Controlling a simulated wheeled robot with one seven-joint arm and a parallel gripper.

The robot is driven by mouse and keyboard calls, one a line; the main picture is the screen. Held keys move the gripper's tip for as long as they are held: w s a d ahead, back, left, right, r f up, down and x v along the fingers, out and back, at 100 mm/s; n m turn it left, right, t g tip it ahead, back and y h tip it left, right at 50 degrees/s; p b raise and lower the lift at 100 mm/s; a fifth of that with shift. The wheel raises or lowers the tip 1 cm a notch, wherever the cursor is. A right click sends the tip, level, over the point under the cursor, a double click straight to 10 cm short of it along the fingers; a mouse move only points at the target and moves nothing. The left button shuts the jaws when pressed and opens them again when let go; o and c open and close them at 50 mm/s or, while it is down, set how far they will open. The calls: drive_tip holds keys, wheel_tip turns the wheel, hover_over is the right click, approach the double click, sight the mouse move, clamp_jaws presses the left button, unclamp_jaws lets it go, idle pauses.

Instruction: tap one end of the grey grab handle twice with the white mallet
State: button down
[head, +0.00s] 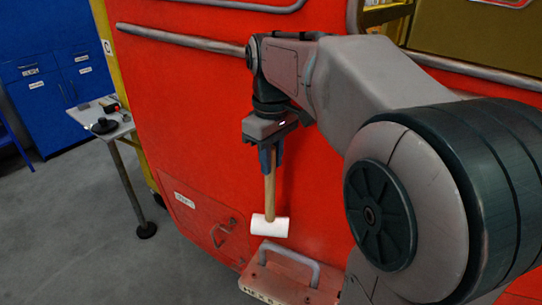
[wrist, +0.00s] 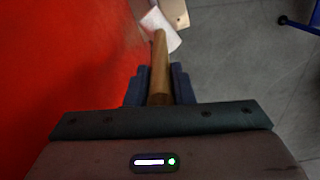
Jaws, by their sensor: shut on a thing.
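My gripper (head: 268,160) points down in front of the red train side and is shut on the wooden shaft of the white mallet (head: 270,226). The mallet hangs with its white head lowest, lying roughly sideways. In the wrist view the shaft runs out between the fingers (wrist: 160,84) to the white head (wrist: 161,26).
A long grey rail (head: 185,40) crosses the red panel (head: 200,110) behind my arm. A small table (head: 110,132) with dark items and blue cabinets (head: 60,75) stand left. The grey floor between is clear.

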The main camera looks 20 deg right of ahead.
drive_tip(key=shift+f+b, duration=1.45)
drive_tip(key=shift+f, duration=0.8)
drive_tip(key=shift+s+f, duration=0.1)
drive_tip(key=shift+f, duration=0.25)
drive_tip(key=shift+r+p, duration=0.5)
drive_tip(key=shift+r, duration=0.25)
drive_tip(key=shift+f+b, duration=0.45)
drive_tip(key=shift+f, duration=0.3)
idle(1.1)
